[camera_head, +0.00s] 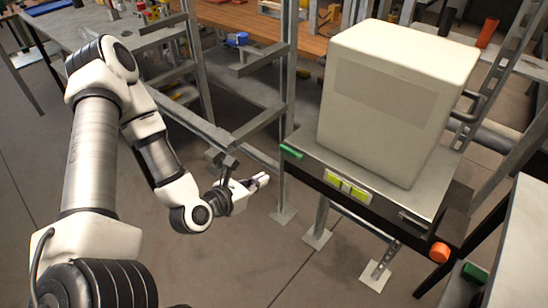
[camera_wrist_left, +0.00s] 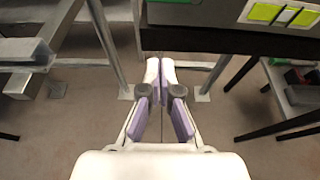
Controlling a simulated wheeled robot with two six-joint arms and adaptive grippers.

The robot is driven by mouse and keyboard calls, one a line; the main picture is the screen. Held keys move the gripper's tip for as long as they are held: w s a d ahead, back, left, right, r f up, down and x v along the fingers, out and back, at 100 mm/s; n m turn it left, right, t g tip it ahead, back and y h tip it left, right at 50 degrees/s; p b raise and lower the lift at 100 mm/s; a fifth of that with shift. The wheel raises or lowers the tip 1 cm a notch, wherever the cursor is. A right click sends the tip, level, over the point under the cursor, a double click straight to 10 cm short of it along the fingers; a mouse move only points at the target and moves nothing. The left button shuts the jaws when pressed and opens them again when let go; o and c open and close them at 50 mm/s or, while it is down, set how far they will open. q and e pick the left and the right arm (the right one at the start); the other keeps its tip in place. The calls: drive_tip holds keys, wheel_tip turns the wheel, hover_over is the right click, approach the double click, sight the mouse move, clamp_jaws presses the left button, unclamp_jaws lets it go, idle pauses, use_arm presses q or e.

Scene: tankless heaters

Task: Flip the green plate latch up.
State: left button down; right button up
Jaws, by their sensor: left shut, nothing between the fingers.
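A small green piece (camera_head: 291,151), which looks like the green plate latch, lies on the left front corner of the metal stand (camera_head: 365,183) under the white heater box (camera_head: 395,95). I cannot tell its exact tilt. My left gripper (camera_head: 264,180) is to the left of the stand, a little lower in the picture than the green piece and apart from it. Its fingertips (camera_wrist_left: 160,62) are together and empty in the left wrist view. My right gripper is not in view.
Yellow-green label plates (camera_head: 347,189) sit on the stand's front, also at the top of the left wrist view (camera_wrist_left: 266,12). An orange knob (camera_head: 439,252) is at the stand's right front corner. Grey metal frame posts (camera_head: 283,110) rise behind my gripper. The floor below is open.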

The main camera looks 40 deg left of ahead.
sight(291, 153)
use_arm(q)
drive_tip(key=w+b, duration=0.3)
drive_tip(key=w, duration=0.6)
drive_tip(key=shift+d+r, duration=0.25)
drive_tip(key=shift+r, duration=0.15)
drive_tip(key=shift+b, duration=0.3)
